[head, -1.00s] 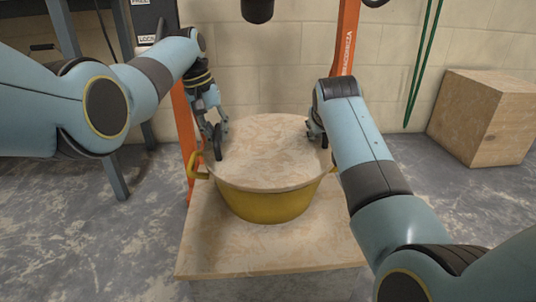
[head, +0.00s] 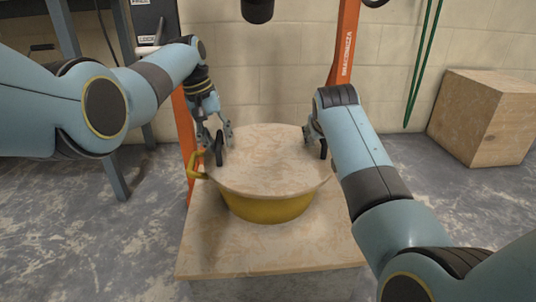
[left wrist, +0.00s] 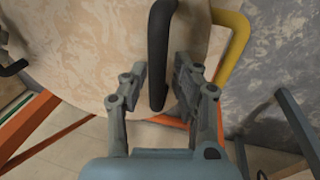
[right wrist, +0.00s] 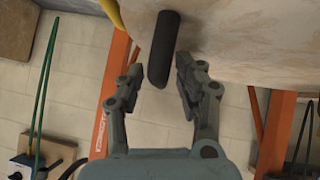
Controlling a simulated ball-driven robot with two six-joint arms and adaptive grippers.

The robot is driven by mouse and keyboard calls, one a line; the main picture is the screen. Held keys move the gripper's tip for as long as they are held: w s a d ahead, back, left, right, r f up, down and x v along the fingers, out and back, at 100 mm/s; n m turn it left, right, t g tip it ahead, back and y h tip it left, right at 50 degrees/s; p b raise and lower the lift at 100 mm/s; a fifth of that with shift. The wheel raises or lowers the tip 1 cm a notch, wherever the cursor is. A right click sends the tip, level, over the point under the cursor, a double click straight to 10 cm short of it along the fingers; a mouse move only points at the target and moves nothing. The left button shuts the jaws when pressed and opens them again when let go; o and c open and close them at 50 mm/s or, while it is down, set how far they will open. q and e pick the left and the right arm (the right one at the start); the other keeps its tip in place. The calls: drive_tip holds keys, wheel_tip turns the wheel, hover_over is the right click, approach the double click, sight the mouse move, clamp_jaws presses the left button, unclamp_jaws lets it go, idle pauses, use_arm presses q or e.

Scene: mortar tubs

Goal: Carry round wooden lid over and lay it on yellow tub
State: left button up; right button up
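The round wooden lid (head: 268,160) lies over the top of the yellow tub (head: 268,209) and looks level, resting on its rim, which it hides. A yellow tub handle (head: 196,165) sticks out at the left and shows beside the lid in the left wrist view (left wrist: 234,45). The lid has a black upright handle on each side. My left gripper (head: 224,140) is open, its fingers on either side of the left black handle (left wrist: 160,50) with gaps. My right gripper (right wrist: 158,85) is open around the right black handle (right wrist: 163,50), also with gaps.
The tub stands on a low wooden platform (head: 215,255). Orange posts (head: 345,45) rise behind it near a block wall. A wooden crate (head: 485,118) stands at the right, and a blue-grey frame leg (head: 108,155) at the left. The grey floor around the platform is mostly clear.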

wheel_tip(320, 180, up, 10)
drive_tip(key=shift+f, duration=0.1)
use_arm(q)
drive_tip(key=v, duration=1.2)
drive_tip(key=shift+a, duration=0.1)
